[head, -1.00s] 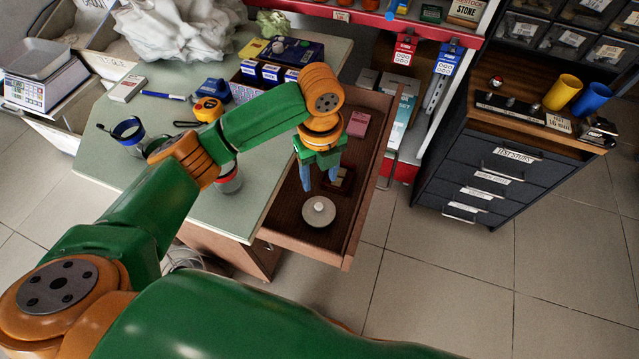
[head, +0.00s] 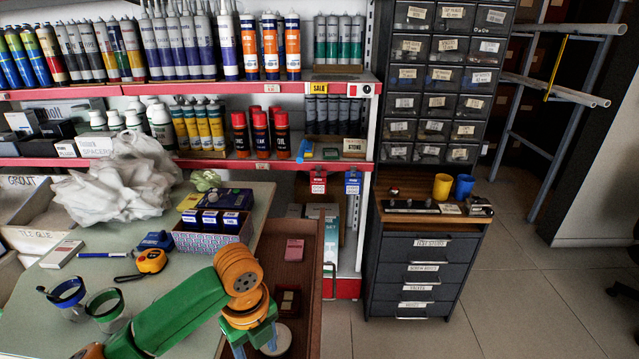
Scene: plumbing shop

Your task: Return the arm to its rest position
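My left arm comes in from the lower left over the green-topped desk (head: 235,265). Its gripper (head: 256,348) hangs pointing down above the open wooden drawer (head: 305,270), near the bottom edge of the view. Its two blue fingers stand apart with nothing seen between them; their tips are at or past the bottom edge. A pale round object (head: 283,338) lies in the drawer just right of the fingers, partly hidden by them. A small dark red box (head: 288,302) and a pink box (head: 294,250) lie farther back in the drawer. My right gripper is not in view.
On the desk are a patterned box with blue packs (head: 208,242), a yellow tape measure (head: 152,261), two cups (head: 107,308) and a crumpled white bag (head: 120,185). Shelves (head: 215,85) rise behind. A dark drawer cabinet (head: 418,270) stands right, with clear floor beyond.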

